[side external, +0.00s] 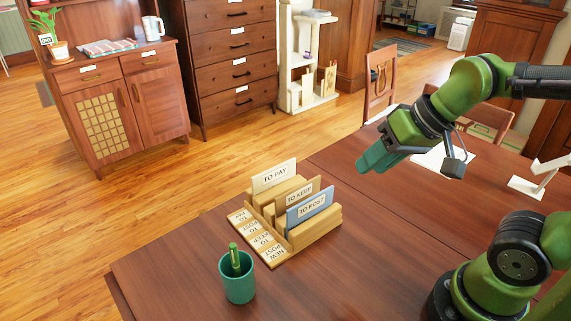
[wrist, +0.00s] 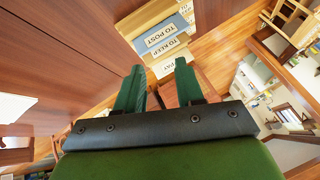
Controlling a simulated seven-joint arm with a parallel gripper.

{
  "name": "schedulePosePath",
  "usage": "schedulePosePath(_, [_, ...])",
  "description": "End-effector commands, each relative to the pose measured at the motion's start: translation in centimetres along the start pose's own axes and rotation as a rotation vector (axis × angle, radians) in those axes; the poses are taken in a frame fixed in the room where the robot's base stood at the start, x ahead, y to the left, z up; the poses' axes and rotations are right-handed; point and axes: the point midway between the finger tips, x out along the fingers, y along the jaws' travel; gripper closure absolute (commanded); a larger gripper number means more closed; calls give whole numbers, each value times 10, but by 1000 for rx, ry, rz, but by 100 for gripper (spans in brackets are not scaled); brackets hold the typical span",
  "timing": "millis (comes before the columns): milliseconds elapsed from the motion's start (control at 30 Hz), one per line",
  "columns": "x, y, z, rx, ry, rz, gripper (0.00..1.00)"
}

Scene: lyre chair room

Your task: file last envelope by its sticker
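A wooden letter rack (side external: 318,238) stands on the table. Three upright pieces in it are labelled: a cream one TO PAY (side external: 273,176), a tan one TO KEEP (side external: 298,195) and a blue one TO POST (side external: 312,208). Labels also run along its front strip (side external: 256,238); one seems to read NEW POST. In the wrist view the blue TO POST piece (wrist: 160,35) shows beyond the fingers. My gripper (side external: 370,162) is open and empty, above the table to the right of the rack. A white flat sheet (side external: 432,161) lies behind it, partly hidden; I cannot tell whether it is an envelope.
A green cup (side external: 238,279) with a green pen stands near the table's front edge, left of the rack. A white stand (side external: 540,178) is on the right. Chairs (side external: 380,80) are at the far edge. The table between rack and arm is clear.

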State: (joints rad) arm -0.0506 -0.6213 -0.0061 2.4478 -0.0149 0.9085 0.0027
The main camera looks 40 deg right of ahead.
Motion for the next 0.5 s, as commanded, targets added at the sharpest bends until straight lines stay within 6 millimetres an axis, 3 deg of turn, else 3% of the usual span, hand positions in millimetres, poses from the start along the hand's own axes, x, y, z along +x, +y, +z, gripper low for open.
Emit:
schedulePosePath(167, [28,-24,-30,165,-171,93,63])
schedulePosePath(400, [72,-52,-71,709,-270,388,63])
schedulePosePath(500, [78,-58,-84,946,-231,496,63])
